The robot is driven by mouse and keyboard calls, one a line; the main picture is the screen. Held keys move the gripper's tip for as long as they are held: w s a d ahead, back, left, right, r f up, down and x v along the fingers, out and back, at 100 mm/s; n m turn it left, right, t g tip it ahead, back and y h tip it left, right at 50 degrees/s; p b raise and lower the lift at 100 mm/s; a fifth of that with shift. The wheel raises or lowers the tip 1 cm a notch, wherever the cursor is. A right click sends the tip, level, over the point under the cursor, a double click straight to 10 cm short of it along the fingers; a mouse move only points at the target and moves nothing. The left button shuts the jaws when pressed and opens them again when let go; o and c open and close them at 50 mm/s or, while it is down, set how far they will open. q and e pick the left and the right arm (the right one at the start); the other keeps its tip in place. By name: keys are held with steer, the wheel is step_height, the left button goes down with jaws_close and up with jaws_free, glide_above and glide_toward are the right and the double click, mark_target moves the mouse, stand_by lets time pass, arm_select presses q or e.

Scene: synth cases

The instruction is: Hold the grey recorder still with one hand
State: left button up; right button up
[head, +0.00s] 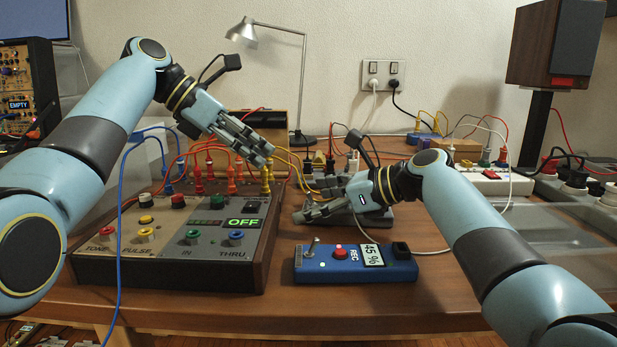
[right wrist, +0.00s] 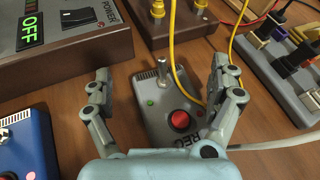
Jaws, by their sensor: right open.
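The grey recorder (right wrist: 172,112) lies flat on the table with a metal toggle, a red button and a green light. In the head view its grey body (head: 384,219) is mostly hidden behind my right gripper (head: 312,202). In the right wrist view my right gripper (right wrist: 163,72) is open, with one finger on each side of the recorder. The left finger stands apart from it; I cannot tell whether the right finger touches it. My left gripper (head: 266,154) hangs above the back of the large control panel, its jaw opening unclear, nothing visible in it.
A blue recorder (head: 345,272) reading 45 % lies in front of the grey one. The wooden-sided panel (head: 215,262) showing OFF stands left, with several coloured cables plugged in. A lamp (head: 301,95) and power strips (head: 490,181) are behind.

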steer(key=shift+r, duration=0.15)
step_height(320, 180, up, 10)
stand_by(0.3)
arm_select(q)
steer(key=shift+r, duration=0.15)
step_height(320, 180, up, 17)
steer(key=p, duration=1.2)
steer(key=shift+s+t, duration=0.25)
steer(key=shift+t, duration=0.15)
arm_select(e)
step_height(320, 180, up, 10)
steer(key=shift+f, duration=0.2)
